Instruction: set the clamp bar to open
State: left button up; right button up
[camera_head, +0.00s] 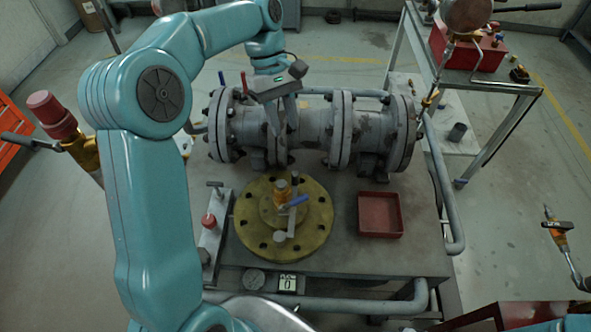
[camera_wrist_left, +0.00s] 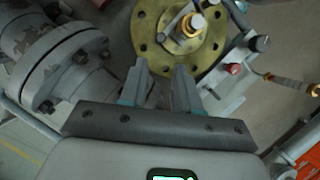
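A yellow round flange (camera_head: 250,232) lies on the bench with a brass fitting (camera_head: 282,191), a blue lever (camera_head: 297,202) and a short grey bar (camera_head: 291,222) at its centre. Left of it a grey plate (camera_head: 213,243) carries a T-shaped handle and a red knob (camera_head: 208,220). I cannot tell for sure which piece is the clamp bar. My left gripper (camera_head: 284,130) hangs above and behind the flange, in front of the grey pipe. In the wrist view its fingers (camera_wrist_left: 160,72) are apart with nothing between them, pointing toward the flange (camera_wrist_left: 150,42). My right gripper is not in view.
A flanged grey pipe (camera_head: 312,125) runs across the back of the bench. A red tray (camera_head: 380,214) sits right of the flange. A gauge (camera_head: 253,279) and a small display reading 0 (camera_head: 288,283) are at the front. The bench top between tray and flange is clear.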

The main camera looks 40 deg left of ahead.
aim_at(294, 172)
pick_arm(q)
jog(key=x, duration=1.4)
jog(key=shift+s+f, duration=0.1)
jog(key=shift+s, duration=0.1)
grip_shut()
